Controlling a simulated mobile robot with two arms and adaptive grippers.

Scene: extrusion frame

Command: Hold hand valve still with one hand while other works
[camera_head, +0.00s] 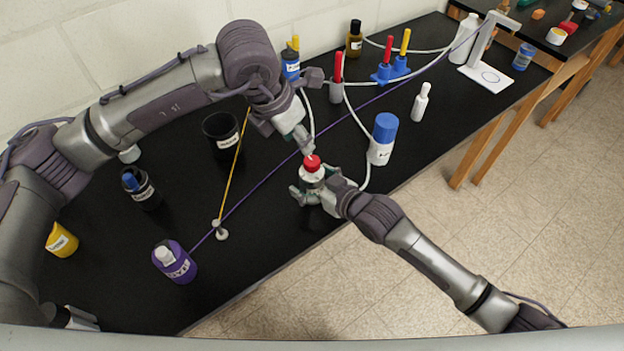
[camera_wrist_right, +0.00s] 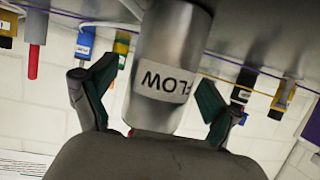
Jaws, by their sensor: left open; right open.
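The hand valve (camera_head: 312,175) stands on the black bench near its front edge, with a red top and a pale labelled body. In the right wrist view its silver body (camera_wrist_right: 165,50) appears upside down with a "FLOW" label. My right gripper (camera_head: 314,193) is open, with its green-padded fingers (camera_wrist_right: 152,105) on either side of the body and a gap showing at each side. My left gripper (camera_head: 305,148) is open and points down just above the red top; I cannot tell whether it touches. Its fingertips partly hide the top.
A blue-capped white bottle (camera_head: 382,140) and a small white bottle (camera_head: 420,103) stand to the right. A black cup (camera_head: 221,132) and a purple bottle (camera_head: 175,262) are to the left. A purple cord and a yellow cord (camera_head: 231,175) cross the bench; a white hose runs behind the valve.

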